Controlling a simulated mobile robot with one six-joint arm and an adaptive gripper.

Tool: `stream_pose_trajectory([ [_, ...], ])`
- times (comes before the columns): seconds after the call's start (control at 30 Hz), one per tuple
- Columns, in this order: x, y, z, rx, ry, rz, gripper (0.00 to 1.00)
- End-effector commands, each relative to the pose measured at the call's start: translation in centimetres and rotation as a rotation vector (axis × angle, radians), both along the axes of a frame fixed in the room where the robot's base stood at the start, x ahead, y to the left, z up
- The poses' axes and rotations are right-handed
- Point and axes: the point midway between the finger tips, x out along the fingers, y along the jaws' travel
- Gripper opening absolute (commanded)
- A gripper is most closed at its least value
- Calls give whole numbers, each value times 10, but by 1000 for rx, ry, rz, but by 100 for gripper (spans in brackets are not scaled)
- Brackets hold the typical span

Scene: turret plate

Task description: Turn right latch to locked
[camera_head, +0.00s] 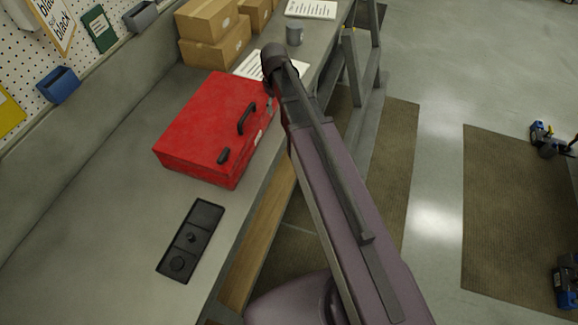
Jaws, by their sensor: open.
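A red case (200,125) lies on the grey workbench. It has a black handle (246,119) and a black latch-like piece (223,156) near its lower corner. Another small dark piece (269,101) shows at its right end, close beside my arm; I cannot tell whether it is a latch or how it is turned. I cannot read any locked mark. My arm rises across the middle of the view, and its gripper cannot be made out.
A blue bin (59,85) hangs on the left pegboard. The bench left of the black plate is clear.

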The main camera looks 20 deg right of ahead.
Motion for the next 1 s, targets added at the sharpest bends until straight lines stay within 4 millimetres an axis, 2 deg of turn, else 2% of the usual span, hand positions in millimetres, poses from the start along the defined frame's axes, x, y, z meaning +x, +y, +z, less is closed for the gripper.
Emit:
stream_pose_trajectory([
  [0.03,-7,0,-9,0,0,-14,59],
  [1.0,-98,0,-89,0,0,-307,59],
])
